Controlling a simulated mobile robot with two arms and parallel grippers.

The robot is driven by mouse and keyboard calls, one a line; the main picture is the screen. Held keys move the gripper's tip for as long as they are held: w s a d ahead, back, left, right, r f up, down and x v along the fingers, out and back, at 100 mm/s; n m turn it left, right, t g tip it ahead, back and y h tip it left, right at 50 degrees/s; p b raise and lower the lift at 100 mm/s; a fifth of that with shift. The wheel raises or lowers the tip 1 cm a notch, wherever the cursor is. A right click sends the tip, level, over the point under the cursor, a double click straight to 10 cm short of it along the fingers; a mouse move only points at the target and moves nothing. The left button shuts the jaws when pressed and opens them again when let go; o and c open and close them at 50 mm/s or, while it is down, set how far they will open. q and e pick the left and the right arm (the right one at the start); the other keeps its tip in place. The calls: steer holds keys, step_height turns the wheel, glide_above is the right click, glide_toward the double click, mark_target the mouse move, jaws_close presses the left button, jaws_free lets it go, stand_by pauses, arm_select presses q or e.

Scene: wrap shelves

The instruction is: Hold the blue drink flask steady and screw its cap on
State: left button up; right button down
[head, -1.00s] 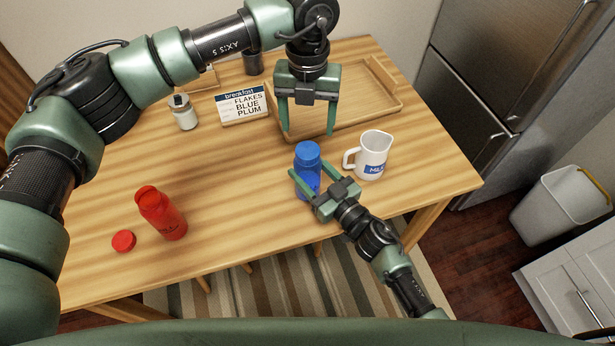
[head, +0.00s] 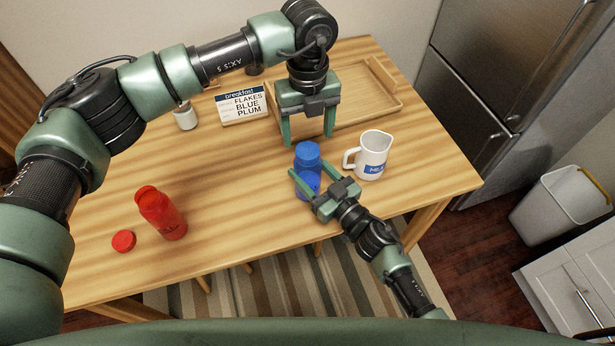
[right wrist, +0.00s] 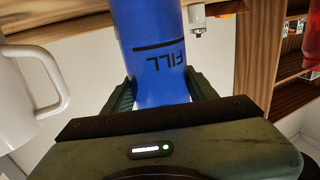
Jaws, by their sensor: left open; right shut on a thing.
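The blue drink flask (head: 307,186) stands upright near the table's front right, with its blue cap (head: 307,154) seated on top; I cannot tell how tightly. My right gripper (head: 309,179) is shut around the flask's body from the front. In the right wrist view the flask (right wrist: 153,45) shows a "FILL" line between the fingers. My left gripper (head: 308,142) is open and points down, its fingertips just behind and above the cap, apart from it as far as I can tell.
A white milk jug (head: 373,155) stands close to the flask's right. An open red flask (head: 162,213) and its red cap (head: 123,241) are at the left. A breakfast card (head: 243,105), a small white jar (head: 184,116) and a wooden tray (head: 385,109) are at the back.

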mark_target(307, 150)
arm_select(q)
steer(key=shift+f, duration=2.65)
steer(key=c, duration=1.5)
steer(key=m, duration=0.3)
steer(key=shift+m, duration=0.3)
steer(key=m, duration=0.4)
steer(key=shift+m, duration=0.3)
steer(key=m, duration=2)
steer(key=shift+m, duration=0.3)
steer(key=o, duration=1.6)
steer(key=shift+c, duration=0.2)
